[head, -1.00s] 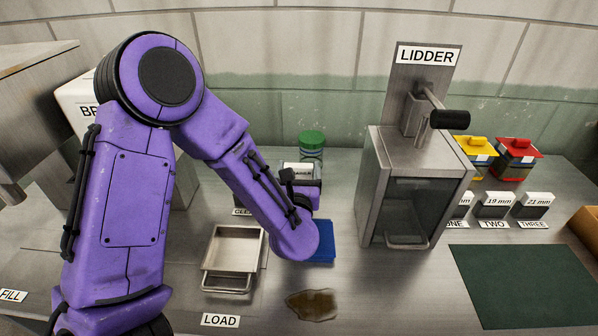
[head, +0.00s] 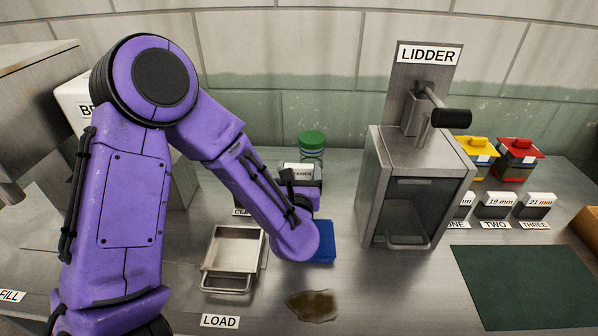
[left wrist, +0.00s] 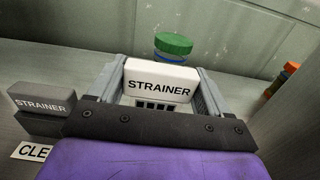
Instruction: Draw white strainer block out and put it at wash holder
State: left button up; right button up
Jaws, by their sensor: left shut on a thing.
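The white strainer block (left wrist: 160,82) shows in the left wrist view, labelled STRAINER, between the two grey fingers of my left gripper (left wrist: 162,92). The gripper is shut on it. A small dark grid shows just below the block's label face. In the head view the white block (head: 299,170) is partly hidden behind my left gripper (head: 303,180). A grey block labelled STRAINER (left wrist: 42,108) sits to the left in the left wrist view, above a label starting CLE (left wrist: 34,151). I cannot make out a wash holder. My right gripper is not in view.
A green-lidded jar (head: 312,146) stands just behind. The metal lidder (head: 415,190) stands to the right. A metal tray (head: 232,250), a blue pad (head: 323,242) and a brown puddle (head: 313,305) lie in front. A green mat (head: 525,285) is clear.

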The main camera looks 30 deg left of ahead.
pick_arm(q)
jog(key=shift+f+b, duration=2.2)
jog(key=shift+f, duration=0.1)
jog(key=shift+s+f+b, duration=0.1)
jog(key=shift+f+b, duration=0.2)
jog(key=o, duration=1)
jog(key=shift+s+d, duration=0.1)
jog(key=shift+s, duration=0.05)
